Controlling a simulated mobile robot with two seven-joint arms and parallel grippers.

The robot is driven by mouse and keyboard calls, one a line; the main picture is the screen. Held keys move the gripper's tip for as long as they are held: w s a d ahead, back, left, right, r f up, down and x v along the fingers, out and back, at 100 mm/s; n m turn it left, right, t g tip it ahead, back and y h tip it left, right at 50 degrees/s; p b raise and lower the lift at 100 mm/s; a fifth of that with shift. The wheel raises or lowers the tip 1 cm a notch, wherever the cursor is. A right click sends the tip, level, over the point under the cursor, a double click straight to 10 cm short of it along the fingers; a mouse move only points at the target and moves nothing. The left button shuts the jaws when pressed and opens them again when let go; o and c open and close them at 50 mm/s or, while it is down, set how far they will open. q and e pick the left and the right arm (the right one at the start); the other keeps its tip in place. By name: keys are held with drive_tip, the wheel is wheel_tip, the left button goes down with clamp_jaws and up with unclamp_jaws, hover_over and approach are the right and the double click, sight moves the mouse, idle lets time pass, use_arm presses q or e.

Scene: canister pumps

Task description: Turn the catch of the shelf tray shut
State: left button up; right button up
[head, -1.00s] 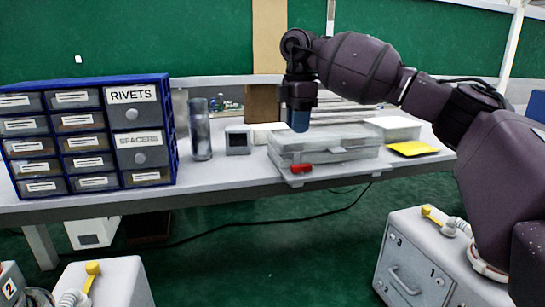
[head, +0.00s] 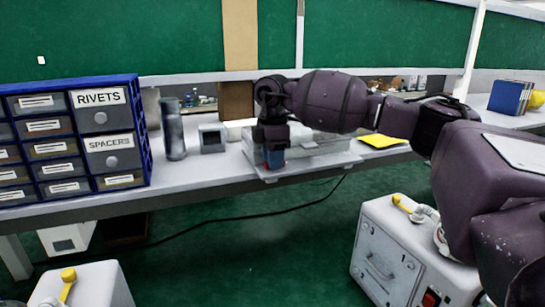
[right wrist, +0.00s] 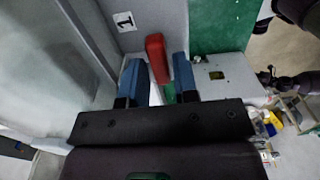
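The shelf tray (head: 325,147), a pale grey lidded box, sits on the bench at the middle of the head view. Its catch (right wrist: 155,52) is a red lever near a label "1" in the right wrist view. In the head view my gripper hides the catch. My right gripper (head: 272,160) points down at the tray's front left part. In the right wrist view its two blue fingertips (right wrist: 158,80) are apart, with the red catch showing in the gap between them. I cannot tell whether either finger touches it. My left gripper is not in view.
A blue drawer cabinet (head: 145,130), a dark cylinder (head: 174,135) and a small grey box (head: 212,139) stand left of the tray. A yellow sheet (head: 383,141) lies to its right. A grey canister unit (head: 385,255) stands in front at lower right.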

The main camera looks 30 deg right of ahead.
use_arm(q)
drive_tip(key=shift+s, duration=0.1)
use_arm(e)
clamp_jaws()
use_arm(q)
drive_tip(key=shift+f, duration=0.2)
use_arm(e)
drive_tip(key=shift+n, duration=0.4)
drive_tip(key=shift+f+n+b, duration=0.1)
drive_tip(key=shift+n+b, duration=0.5)
drive_tip(key=shift+n, duration=0.3)
drive_tip(key=n+b, duration=0.1)
drive_tip(key=n, duration=0.3)
drive_tip(key=shift+s+n, duration=0.15)
drive_tip(key=shift+n, duration=0.15)
drive_tip(key=n, duration=0.5)
drive_tip(key=shift+s, duration=0.15)
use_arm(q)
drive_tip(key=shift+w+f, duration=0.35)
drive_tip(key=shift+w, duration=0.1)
use_arm(e)
drive_tip(key=n, duration=0.5)
drive_tip(key=shift+d+n, duration=0.2)
drive_tip(key=shift+n, duration=0.2)
